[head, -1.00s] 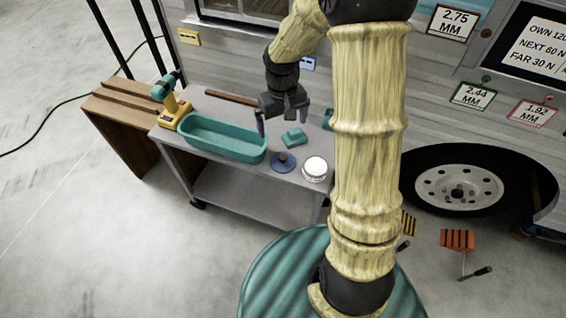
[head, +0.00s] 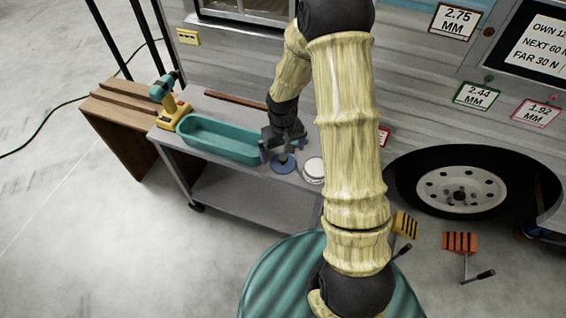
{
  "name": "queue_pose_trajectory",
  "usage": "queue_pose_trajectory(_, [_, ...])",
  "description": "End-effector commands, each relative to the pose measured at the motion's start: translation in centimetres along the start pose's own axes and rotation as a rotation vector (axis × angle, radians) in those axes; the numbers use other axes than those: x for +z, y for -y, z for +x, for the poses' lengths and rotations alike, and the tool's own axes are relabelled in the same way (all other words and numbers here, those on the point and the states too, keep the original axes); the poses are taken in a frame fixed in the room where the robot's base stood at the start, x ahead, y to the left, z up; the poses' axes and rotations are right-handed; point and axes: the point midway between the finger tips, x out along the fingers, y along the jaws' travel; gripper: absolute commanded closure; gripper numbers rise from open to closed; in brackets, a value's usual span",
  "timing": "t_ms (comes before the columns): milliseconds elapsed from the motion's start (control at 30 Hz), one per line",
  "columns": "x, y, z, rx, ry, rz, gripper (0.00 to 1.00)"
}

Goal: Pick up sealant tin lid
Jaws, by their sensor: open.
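A round blue lid (head: 284,168) with a dark knob, which looks like the sealant tin lid, lies flat on the grey cart top. My gripper (head: 283,154) is open, fingers pointing down, directly over and around the lid's knob as seen from the head view. I cannot tell whether the fingers touch the lid. A round white tin (head: 314,169) stands just right of the lid, close to my arm.
A long teal tray (head: 215,146) lies left of the lid on the cart (head: 243,185). A yellow and teal drill (head: 171,100) stands at the cart's left end. A brown rod (head: 235,99) lies along the back edge.

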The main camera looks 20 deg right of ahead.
Motion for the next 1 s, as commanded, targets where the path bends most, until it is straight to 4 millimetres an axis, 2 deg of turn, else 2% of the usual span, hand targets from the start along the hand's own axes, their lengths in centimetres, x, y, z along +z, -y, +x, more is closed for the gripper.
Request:
queue_pose_trajectory(300, [-0.1, 0.0, 0.3, 0.000, 0.001, 0.000, 0.00])
queue_pose_trajectory(600, [-0.5, -0.3, 4.5, 0.000, 0.003, -0.002, 0.00])
queue_pose_trajectory(700, [-0.5, -0.3, 5.1, 0.000, 0.000, -0.001, 0.00])
queue_pose_trajectory(1000, [-0.5, -0.4, 5.1, 0.000, -0.001, -0.001, 0.00])
